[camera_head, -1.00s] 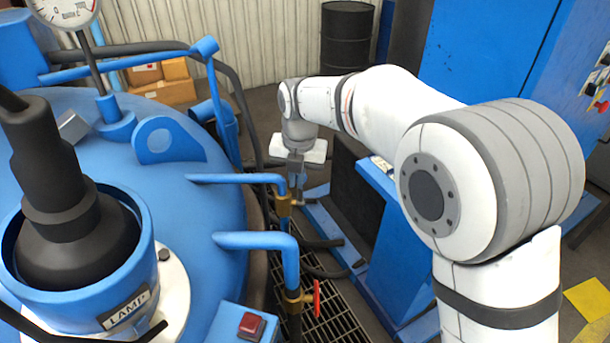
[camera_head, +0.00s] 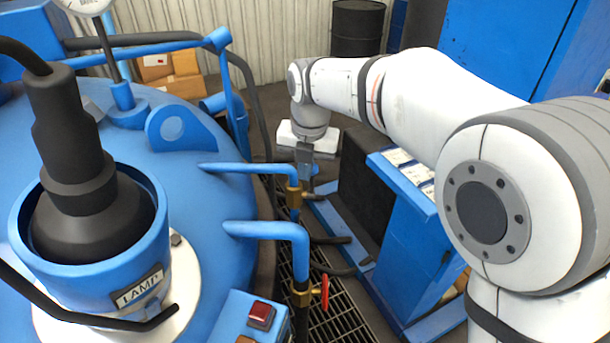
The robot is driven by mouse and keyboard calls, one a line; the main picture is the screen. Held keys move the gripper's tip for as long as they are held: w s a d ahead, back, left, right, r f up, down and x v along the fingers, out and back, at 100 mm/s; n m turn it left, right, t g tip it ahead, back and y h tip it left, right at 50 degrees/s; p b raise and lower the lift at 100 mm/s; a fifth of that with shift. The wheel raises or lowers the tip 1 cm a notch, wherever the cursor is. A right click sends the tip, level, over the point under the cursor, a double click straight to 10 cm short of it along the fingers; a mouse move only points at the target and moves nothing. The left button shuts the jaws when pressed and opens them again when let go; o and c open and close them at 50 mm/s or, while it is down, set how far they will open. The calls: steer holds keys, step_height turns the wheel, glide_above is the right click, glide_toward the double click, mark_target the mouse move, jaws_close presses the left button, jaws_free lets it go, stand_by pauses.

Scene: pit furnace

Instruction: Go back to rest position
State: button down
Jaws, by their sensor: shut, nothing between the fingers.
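My white arm reaches from the right side of the head view toward the middle. My gripper (camera_head: 305,172) hangs from its end, pointing down, just behind the brass valve on the blue pipe. Its fingers are small and partly hidden by the pipe and valve, and they are shut with nothing visible between them.
The blue furnace lid (camera_head: 200,165) with the black lamp (camera_head: 75,170) fills the left. Blue pipes with a red-handled valve (camera_head: 324,292) rise near my gripper. A blue cabinet (camera_head: 395,240) stands to the right. A black barrel (camera_head: 357,30) and cardboard boxes (camera_head: 172,75) are at the back.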

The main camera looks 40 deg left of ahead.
steer(key=w+a+r, duration=0.1)
steer(key=w+r, duration=0.2)
steer(key=r, duration=0.4)
steer(key=shift+a, duration=0.2)
steer(key=w+d+r+m+t, duration=0.1)
steer(key=w+d+m, duration=0.1)
steer(key=d+m, duration=1.1)
steer(key=w+d+m, duration=0.2)
steer(key=d+m, duration=0.6)
steer(key=d, duration=1)
steer(key=s+d+f+m, duration=0.4)
steer(key=s+d+m, duration=0.3)
steer(key=d+m, duration=0.2)
steer(key=s+d+f+m+t+h, duration=0.1)
steer(key=s+d+f+m, duration=0.3)
steer(key=s+d+m, duration=0.3)
steer(key=d+m, duration=0.2)
steer(key=m, duration=0.2)
steer(key=shift+d+f+t, duration=0.2)
steer(key=shift+d+t, duration=0.1)
